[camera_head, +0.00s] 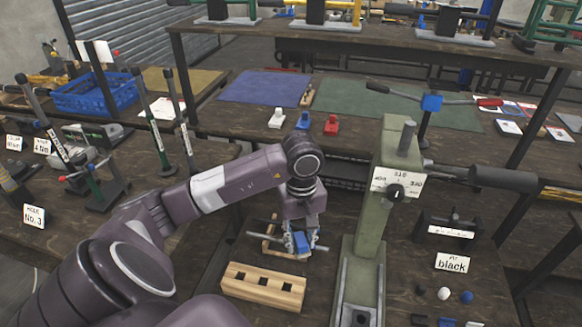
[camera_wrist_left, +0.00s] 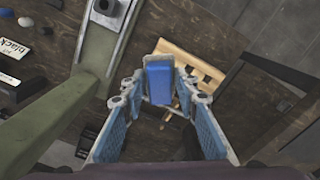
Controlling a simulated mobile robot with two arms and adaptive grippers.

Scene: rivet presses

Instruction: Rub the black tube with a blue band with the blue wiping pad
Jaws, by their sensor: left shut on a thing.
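My left gripper (camera_wrist_left: 160,88) is shut on a blue block-like piece, the blue wiping pad (camera_wrist_left: 158,82), held between its fingertips. In the head view the left gripper (camera_head: 299,243) points down at the bench, and a little blue of the pad shows between its fingers. It is behind a wooden block with square holes (camera_head: 262,287) and left of the green press. I cannot pick out a black tube with a blue band for certain in either view. My right gripper is not in view.
The green press (camera_head: 385,215) stands close right of the left gripper. A card reading "black" (camera_head: 452,262) and several small black, white and blue pieces lie right of it. Upright black-handled tools (camera_head: 178,112) and a blue crate (camera_head: 88,94) stand at left.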

